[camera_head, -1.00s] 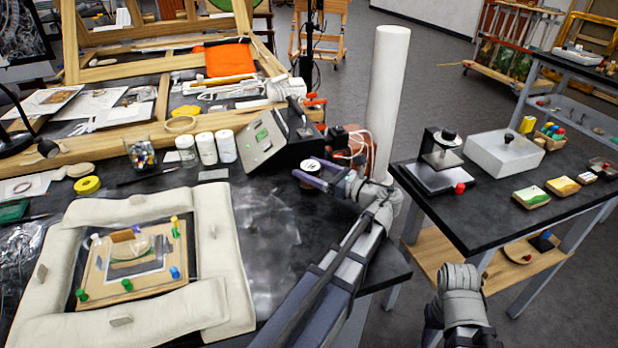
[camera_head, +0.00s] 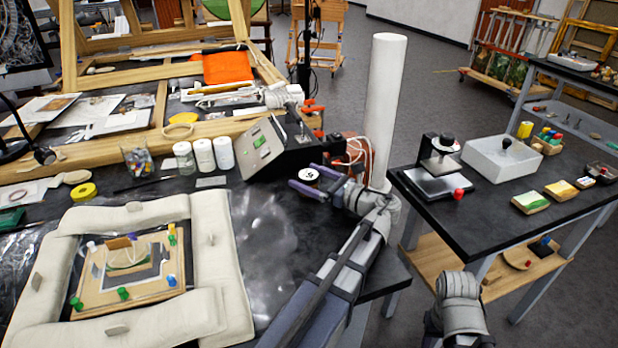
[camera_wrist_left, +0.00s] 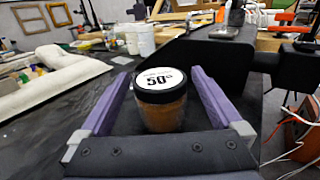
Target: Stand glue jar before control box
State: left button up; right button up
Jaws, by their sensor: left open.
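The glue jar (camera_head: 309,175) has a black lid with a white label reading 50 and amber contents, clear in the left wrist view (camera_wrist_left: 160,103). It stands upright on the black table, right of the control box. My left gripper (camera_head: 304,178) is open, its purple fingers on either side of the jar, with a gap visible at both sides in the left wrist view (camera_wrist_left: 160,90). The control box (camera_head: 287,150) is dark with a sloped pale panel and green display. My right gripper is out of view.
White-lidded jars (camera_head: 204,154) stand left of the control box. A tall white cylinder (camera_head: 385,110) and an orange object with pale cables (camera_head: 352,155) are right of it. A padded frame (camera_head: 225,265) fills the front left. Dark table in front of the box is clear.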

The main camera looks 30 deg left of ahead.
pick_arm(q)
jog(key=d, duration=0.8)
jog(key=s+d, duration=0.1)
jog(key=d, duration=0.3)
jog(key=shift+s, duration=0.1)
jog(key=shift+d, duration=0.1)
